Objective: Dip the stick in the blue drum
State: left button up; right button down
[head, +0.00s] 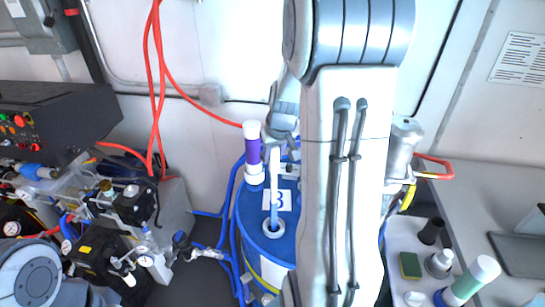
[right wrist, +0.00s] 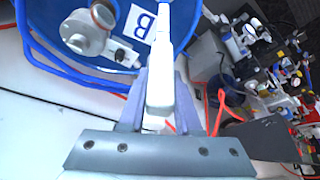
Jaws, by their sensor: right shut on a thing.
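The blue drum (head: 248,213) stands in the middle of the head view, with its lid and a white label partly behind my right arm. The pale stick (head: 274,195) is upright over the lid. Its lower end is at the white-rimmed opening (head: 273,229) and appears to go into it; the depth is hidden. My right gripper (head: 284,137) is above the lid, shut on the upper part of the stick. In the right wrist view the stick (right wrist: 161,70) lies between the fingers and runs toward the blue drum (right wrist: 62,20). My left gripper is not in view.
A purple and white cylinder (head: 253,152) stands at the back of the lid, close left of the stick. Blue hoses run left of the drum to pump machinery (head: 125,205). A white side table (head: 405,235) at the right holds bottles and a sponge (head: 410,265).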

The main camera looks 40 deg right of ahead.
jog(key=shift+r+p, duration=2.6)
jog(key=shift+r, duration=1)
jog(key=shift+f, duration=0.1)
